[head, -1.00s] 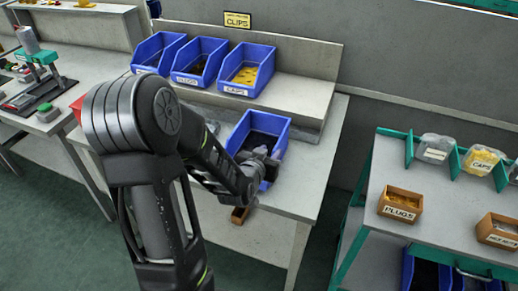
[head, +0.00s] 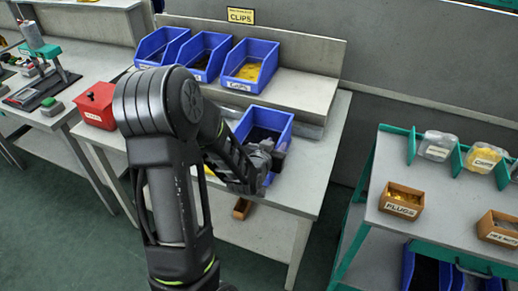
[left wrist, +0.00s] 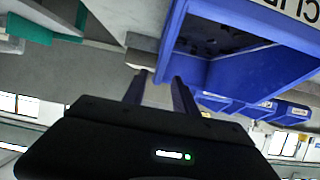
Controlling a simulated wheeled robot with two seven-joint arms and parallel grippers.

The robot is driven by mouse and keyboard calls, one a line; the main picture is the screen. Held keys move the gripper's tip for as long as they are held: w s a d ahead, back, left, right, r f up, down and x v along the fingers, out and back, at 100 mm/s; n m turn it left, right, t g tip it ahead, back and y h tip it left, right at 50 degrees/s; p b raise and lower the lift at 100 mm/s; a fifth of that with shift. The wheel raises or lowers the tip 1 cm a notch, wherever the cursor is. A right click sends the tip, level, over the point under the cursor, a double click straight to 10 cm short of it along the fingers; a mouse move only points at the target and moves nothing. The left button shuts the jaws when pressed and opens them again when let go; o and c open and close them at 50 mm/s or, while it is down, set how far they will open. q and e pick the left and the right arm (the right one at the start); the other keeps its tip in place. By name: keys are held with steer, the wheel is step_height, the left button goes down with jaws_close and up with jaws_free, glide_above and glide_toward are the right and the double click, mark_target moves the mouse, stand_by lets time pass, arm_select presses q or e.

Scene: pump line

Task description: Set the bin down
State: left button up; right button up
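A blue bin (head: 261,117) with dark contents stands on the light grey bench top (head: 312,160), in front of the raised shelf. My left gripper (head: 277,158) is at the bin's near right side and hides part of its front. In the left wrist view, the fingers (left wrist: 160,88) of my left gripper are spread, with a clear gap between them. The bin's blue wall (left wrist: 171,38) is just beyond the fingertips, close to them; I cannot tell whether they touch. My right gripper is not in view.
Several labelled blue bins (head: 250,66) stand on the raised shelf (head: 307,97). A red box (head: 97,105) is to the left. A separate rack (head: 386,218) with wooden PLUGS box (head: 401,201) stands right. Bare bench top lies right of the bin.

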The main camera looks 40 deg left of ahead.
mark_target(281, 140)
arm_select(q)
steer(key=p+x, duration=0.1)
steer(key=x, duration=0.4)
steer(key=shift+d+r+p, duration=0.1)
steer(key=shift+d+p, duration=0.1)
steer(key=shift+p, duration=0.1)
steer(key=shift+c, duration=0.5)
jaws_close()
stand_by(0.9)
steer(key=shift+r, duration=0.1)
